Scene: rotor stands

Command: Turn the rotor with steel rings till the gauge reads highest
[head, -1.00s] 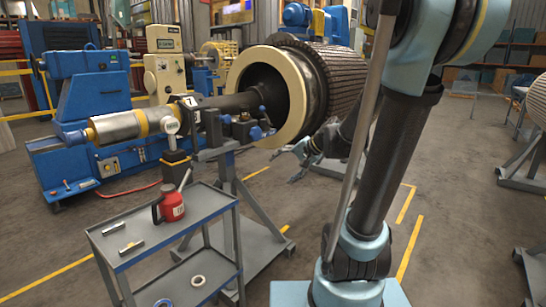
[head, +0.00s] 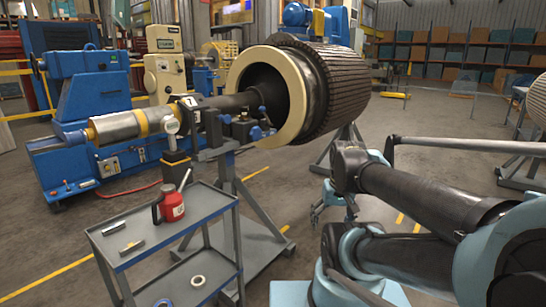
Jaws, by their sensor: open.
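A large rotor (head: 340,80) with a dark slotted body, a pale end ring (head: 240,90) and a dark shaft lies level on a grey stand (head: 232,190). I cannot tell whether its rings are steel.
A grey trolley (head: 165,245) in front holds a red oil can (head: 172,205) and small metal parts. A blue machine (head: 95,95) stands behind at left. A grey stand (head: 525,172) is at right. Open floor lies between the stands; shelves line the back.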

